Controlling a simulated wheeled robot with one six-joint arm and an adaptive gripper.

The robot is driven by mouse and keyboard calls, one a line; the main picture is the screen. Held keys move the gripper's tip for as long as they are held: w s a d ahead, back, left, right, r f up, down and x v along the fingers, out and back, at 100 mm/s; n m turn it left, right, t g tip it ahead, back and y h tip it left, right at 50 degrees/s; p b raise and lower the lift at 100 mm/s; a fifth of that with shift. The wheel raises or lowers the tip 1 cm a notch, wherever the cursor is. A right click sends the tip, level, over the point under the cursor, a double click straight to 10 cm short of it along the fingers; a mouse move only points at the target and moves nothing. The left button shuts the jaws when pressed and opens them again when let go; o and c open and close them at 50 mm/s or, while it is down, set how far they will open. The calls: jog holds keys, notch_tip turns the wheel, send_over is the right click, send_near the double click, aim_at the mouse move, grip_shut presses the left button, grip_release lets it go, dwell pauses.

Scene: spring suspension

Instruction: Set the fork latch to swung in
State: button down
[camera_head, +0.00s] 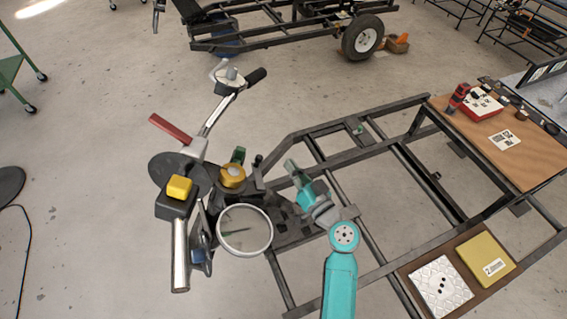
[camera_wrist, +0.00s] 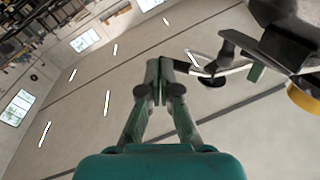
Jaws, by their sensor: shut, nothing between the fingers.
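My gripper (camera_head: 291,166) is shut and empty, to the right of the steering head on the black frame. In the wrist view its fingertips (camera_wrist: 159,66) meet. A brass-coloured round knob (camera_head: 232,176) sits at the steering head, with a small green tab (camera_head: 238,155) just behind it. The green tab (camera_wrist: 256,72) also shows in the wrist view, beside a dark bracket (camera_wrist: 285,45) and the brass knob (camera_wrist: 306,97). My gripper is apart from these parts. I cannot tell for certain which part is the fork latch, or its position.
Black frame tubes (camera_head: 325,170) run to the right. A wooden board (camera_head: 520,150) holds a red box (camera_head: 482,106).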

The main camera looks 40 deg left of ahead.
jog(key=w+d+f, duration=0.2)
jog(key=w+d, duration=0.2)
jog(key=d, duration=0.1)
jog(key=shift+w+f, duration=0.2)
jog(key=shift+f, duration=0.05)
dwell(0.4)
jog(key=s+d+f+m+t+h, duration=0.25)
jog(key=s+d+f+h, duration=0.2)
jog(key=d, duration=0.55)
jog(key=s+d+f+m+t+h, duration=0.25)
jog(key=s+d+f, duration=0.3)
jog(key=d, duration=0.45)
jog(key=s+d+f+m+t+h, duration=0.2)
jog(key=s+d+f+m+h, duration=0.15)
jog(key=d+f, duration=0.45)
jog(key=s+d+r+m+t+h, duration=0.2)
jog(key=s+d+r+h, duration=0.45)
jog(key=s+d, duration=0.75)
jog(key=s+d+r, duration=0.1)
jog(key=s+r, duration=0.3)
jog(key=r, duration=0.3)
jog(key=s+d+r+t+h, duration=0.1)
jog(key=s+d+r, duration=0.1)
jog(key=s+r, duration=0.3)
notch_tip(320, 180, up, 2)
jog(key=shift+d+r, duration=0.1)
jog(key=shift+d, duration=0.15)
